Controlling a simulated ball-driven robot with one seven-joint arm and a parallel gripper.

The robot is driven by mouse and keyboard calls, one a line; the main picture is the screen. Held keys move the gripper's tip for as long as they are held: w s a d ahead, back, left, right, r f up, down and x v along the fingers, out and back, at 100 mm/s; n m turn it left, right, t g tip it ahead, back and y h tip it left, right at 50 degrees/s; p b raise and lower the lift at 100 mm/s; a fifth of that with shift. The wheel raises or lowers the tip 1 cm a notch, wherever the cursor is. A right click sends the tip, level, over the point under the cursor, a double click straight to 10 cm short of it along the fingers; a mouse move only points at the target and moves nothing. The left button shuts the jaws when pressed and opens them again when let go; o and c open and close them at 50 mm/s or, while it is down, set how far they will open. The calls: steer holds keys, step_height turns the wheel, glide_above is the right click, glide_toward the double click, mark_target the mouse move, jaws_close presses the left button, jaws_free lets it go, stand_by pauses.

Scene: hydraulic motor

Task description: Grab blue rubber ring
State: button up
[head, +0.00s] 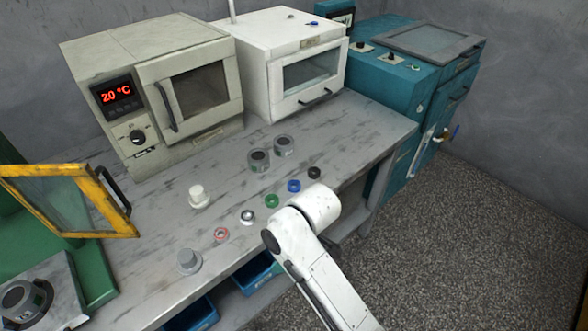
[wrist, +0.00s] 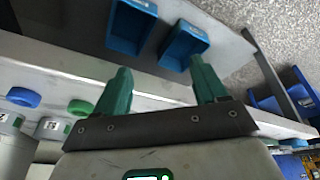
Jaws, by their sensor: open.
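The blue rubber ring (head: 294,186) lies flat on the grey workbench in the head view, between a green ring (head: 271,201) and a black ring (head: 314,172). In the wrist view a blue round piece (wrist: 23,97), seemingly this ring, is at the left edge, with a green one (wrist: 80,108) beside it. My gripper (wrist: 158,70) has two green fingers spread apart with nothing between them. It points past the bench's front edge, to the side of the rings. In the head view my white arm hides the gripper.
On the workbench (head: 125,270), a red ring (head: 221,234), a metallic ring (head: 247,217) and two grey jars (head: 258,160) stand near. Ovens (head: 160,90) line the back. Blue bins (wrist: 184,45) sit below the bench edge. A yellow-framed door (head: 72,200) stands open at left.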

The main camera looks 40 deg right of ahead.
mark_target(294, 184)
steer(key=w+r+n, duration=0.1)
steer(key=w, duration=0.1)
steer(key=w+d+r+n, duration=0.1)
steer(key=w, duration=0.1)
steer(key=w+r+n, duration=0.1)
steer(key=w+r, duration=0.1)
steer(key=shift+d, duration=0.3)
steer(key=w+d+r+n, duration=0.1)
steer(key=w, duration=0.1)
steer(key=w+d+r+n+g, duration=0.1)
steer(key=w+d+n, duration=0.1)
steer(key=shift+d+r+n+p, duration=0.2)
steer(key=shift+n+p, duration=0.1)
steer(key=shift+p, duration=0.1)
steer(key=w+d+r+n+g+h, duration=0.1)
steer(key=w+d+r+n, duration=0.15)
steer(key=d, duration=0.25)
steer(key=w+d+r+n+g+h, duration=0.1)
steer(key=d+r+n, duration=0.2)
steer(key=d, duration=0.2)
steer(key=shift+n, duration=0.25)
steer(key=f, duration=1)
steer(key=shift+d+f+p, duration=0.1)
steer(key=shift+d+p, duration=0.1)
steer(key=shift+p, duration=0.1)
steer(key=c, duration=1.1)
